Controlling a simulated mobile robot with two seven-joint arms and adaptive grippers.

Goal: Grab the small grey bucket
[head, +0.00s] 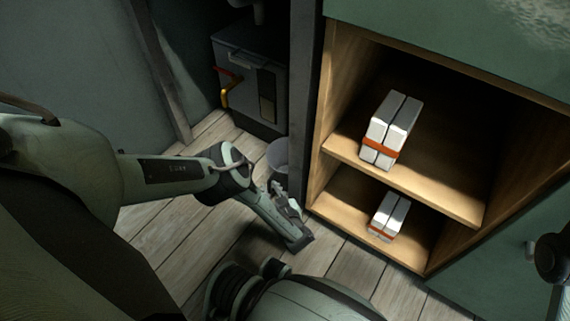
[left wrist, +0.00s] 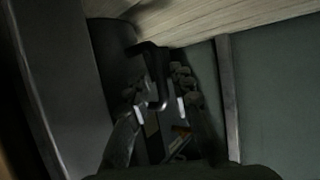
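The small grey bucket (head: 279,155) stands on the wooden floor in the head view, beside the dark post at the cabinet's left edge. Its lower part is hidden behind my left gripper (head: 294,216). My left gripper is low over the floor, nearer to me than the bucket. In the left wrist view its two fingers (left wrist: 160,110) are apart, with pale pads facing each other, and nothing is clearly held. That view is dark, and I cannot surely pick out the bucket there.
An open wooden shelf unit (head: 340,155) stands to the right, holding white packs with orange bands (head: 390,130). A grey metal box (head: 250,80) with a yellow-red handle is behind the bucket. Plank floor (head: 165,235) is clear to the left.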

